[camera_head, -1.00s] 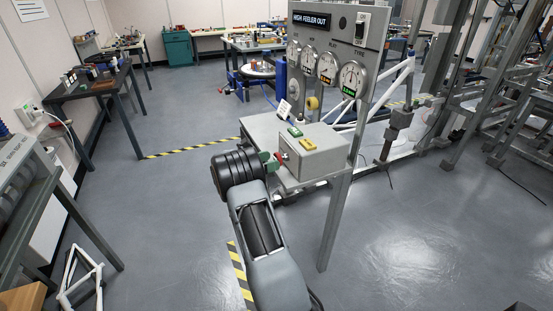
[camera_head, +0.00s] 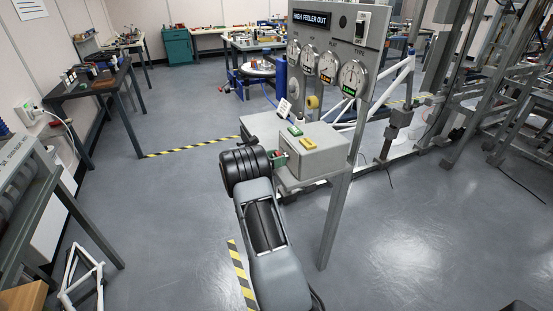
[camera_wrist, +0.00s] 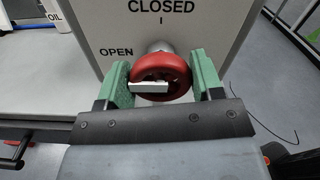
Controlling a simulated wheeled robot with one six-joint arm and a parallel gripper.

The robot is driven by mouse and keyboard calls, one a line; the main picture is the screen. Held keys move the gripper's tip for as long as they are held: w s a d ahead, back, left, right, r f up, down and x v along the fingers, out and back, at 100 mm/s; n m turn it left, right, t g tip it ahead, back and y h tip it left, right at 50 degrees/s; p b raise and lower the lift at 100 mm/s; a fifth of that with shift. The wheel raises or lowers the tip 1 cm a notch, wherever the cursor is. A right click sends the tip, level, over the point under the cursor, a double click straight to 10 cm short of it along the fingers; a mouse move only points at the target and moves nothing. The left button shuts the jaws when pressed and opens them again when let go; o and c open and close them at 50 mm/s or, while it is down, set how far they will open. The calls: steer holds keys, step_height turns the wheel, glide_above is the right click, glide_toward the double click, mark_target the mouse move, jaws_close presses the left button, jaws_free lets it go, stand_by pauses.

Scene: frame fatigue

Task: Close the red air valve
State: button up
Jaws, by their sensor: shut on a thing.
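The red air valve (camera_wrist: 160,75) is a round red handwheel on the front of a grey box (camera_wrist: 215,25) in the wrist view. The box face reads "CLOSED" at the top and "OPEN" at the left. My gripper (camera_wrist: 163,82) has its two green fingers on either side of the wheel, shut on it. In the head view my gripper (camera_head: 277,160) is at the left side of the grey box (camera_head: 312,155), and the wheel is mostly hidden there.
A gauge panel (camera_head: 338,50) marked "HIGH FEELER OUT" stands behind the box. A post supports the bench at right. Open floor (camera_head: 170,220) lies left of my arm.

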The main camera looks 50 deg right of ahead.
steer(key=c, duration=0.3)
steer(key=m+b, duration=0.1)
steer(key=b, duration=0.1)
steer(key=m+b, duration=0.2)
steer(key=shift+f+m, duration=0.3)
steer(key=m+b, duration=0.4)
steer(key=b, duration=0.1)
steer(key=shift+s+a+m, duration=0.1)
steer(key=shift+m, duration=0.2)
steer(key=m+b, duration=0.5)
steer(key=b, duration=0.1)
steer(key=shift+f, duration=0.1)
steer(key=m+b, duration=0.4)
steer(key=b, duration=0.1)
steer(key=shift+s+m, duration=0.1)
steer(key=shift+m, duration=0.2)
steer(key=shift+r, duration=0.2)
